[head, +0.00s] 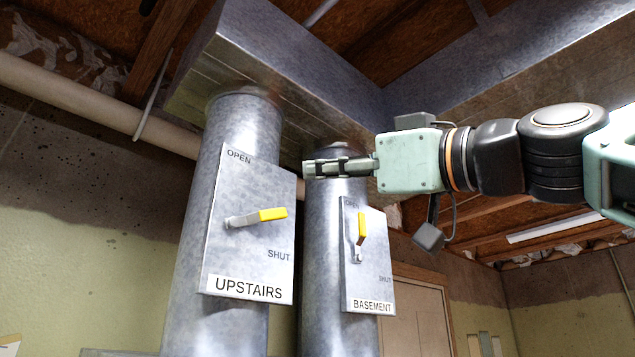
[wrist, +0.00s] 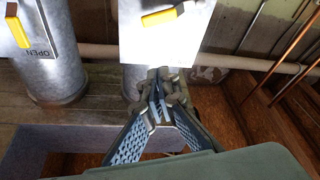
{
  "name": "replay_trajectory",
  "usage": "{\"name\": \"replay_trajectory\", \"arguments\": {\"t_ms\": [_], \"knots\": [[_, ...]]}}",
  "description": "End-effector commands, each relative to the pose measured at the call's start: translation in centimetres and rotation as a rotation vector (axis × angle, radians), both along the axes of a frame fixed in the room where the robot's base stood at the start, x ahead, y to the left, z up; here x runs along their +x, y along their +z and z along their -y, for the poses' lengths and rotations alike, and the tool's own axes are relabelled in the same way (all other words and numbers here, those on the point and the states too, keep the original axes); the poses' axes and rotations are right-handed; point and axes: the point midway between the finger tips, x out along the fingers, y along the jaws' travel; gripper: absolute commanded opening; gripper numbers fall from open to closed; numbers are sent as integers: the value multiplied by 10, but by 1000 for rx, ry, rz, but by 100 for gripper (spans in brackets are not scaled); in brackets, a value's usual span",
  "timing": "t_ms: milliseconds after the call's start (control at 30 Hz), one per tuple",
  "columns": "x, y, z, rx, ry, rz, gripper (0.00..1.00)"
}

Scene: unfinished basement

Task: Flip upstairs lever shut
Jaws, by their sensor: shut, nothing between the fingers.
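The upstairs lever (head: 257,217) has a yellow grip and a grey shank. It lies nearly level on the UPSTAIRS plate (head: 245,255), its grip pointing right, above the SHUT mark and below the OPEN mark. In the wrist view, the same yellow grip (wrist: 162,18) shows at the top, on a pale plate. My gripper (head: 308,168) is shut and empty. It is above and to the right of the lever, near the plate's upper right edge, and apart from the lever. Its fingertips (wrist: 161,78) point toward the plate in the wrist view.
A second plate labelled BASEMENT (head: 367,280) is on the right duct, its yellow lever (head: 361,228) pointing up toward OPEN. A large metal duct (head: 290,75) runs overhead, close above my gripper. A pale pipe (head: 100,105) crosses the wall at left.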

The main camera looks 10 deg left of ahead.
Motion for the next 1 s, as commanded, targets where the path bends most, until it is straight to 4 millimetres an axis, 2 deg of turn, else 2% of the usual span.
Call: {"name": "replay_trajectory", "arguments": {"t_ms": [400, 500, 600, 800, 1000], "knots": [[45, 28, -71, -3, 2, -3, 0], [49, 7, -62, 1, 0, -4, 0], [52, -2, -59, 1, 0, -4, 0], [55, -12, -57, 0, 0, -3, 0], [55, -12, -57, -1, -2, -3, 0]]}}
